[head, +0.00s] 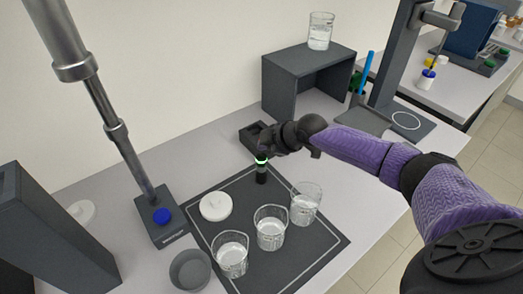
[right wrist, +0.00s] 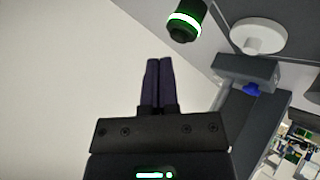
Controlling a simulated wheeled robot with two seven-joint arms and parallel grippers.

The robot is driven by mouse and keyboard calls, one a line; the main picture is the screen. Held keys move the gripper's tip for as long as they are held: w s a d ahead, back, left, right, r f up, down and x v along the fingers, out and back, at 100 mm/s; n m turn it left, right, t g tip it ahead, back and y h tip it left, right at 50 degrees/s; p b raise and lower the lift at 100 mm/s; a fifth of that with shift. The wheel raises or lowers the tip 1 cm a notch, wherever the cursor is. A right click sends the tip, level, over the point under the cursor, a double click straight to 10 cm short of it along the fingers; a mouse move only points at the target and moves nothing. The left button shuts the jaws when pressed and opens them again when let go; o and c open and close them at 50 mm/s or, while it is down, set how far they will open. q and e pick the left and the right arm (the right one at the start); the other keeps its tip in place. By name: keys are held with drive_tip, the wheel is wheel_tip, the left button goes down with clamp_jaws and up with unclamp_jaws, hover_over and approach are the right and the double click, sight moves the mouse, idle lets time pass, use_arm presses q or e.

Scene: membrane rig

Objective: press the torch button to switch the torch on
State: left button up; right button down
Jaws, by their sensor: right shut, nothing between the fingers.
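A small black cylinder with a bright white ring and green parts, which looks like the torch (head: 261,170), stands upright on the dark mat (head: 304,256). It also shows at the top of the right wrist view (right wrist: 186,20), beyond the fingertips. I cannot make out a button on it. My right gripper (head: 266,149) is just above and behind the torch in the head view, apart from it in the wrist view. Its fingers (right wrist: 158,62) are closed together and empty. My left gripper is not in view.
Several beakers of clear liquid (head: 231,256) and a white lid (head: 216,206) are on the mat. A dark open box (head: 249,137) is beside my right gripper. A stand with a blue knob (head: 162,216) and a grey cup (head: 190,270) are at left. A dark shelf (head: 283,93) stands behind.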

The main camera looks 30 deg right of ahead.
sight(264, 157)
drive_tip(key=shift+r, duration=0.1)
wheel_tip(264, 157, up, 6)
drive_tip(key=p, duration=0.5)
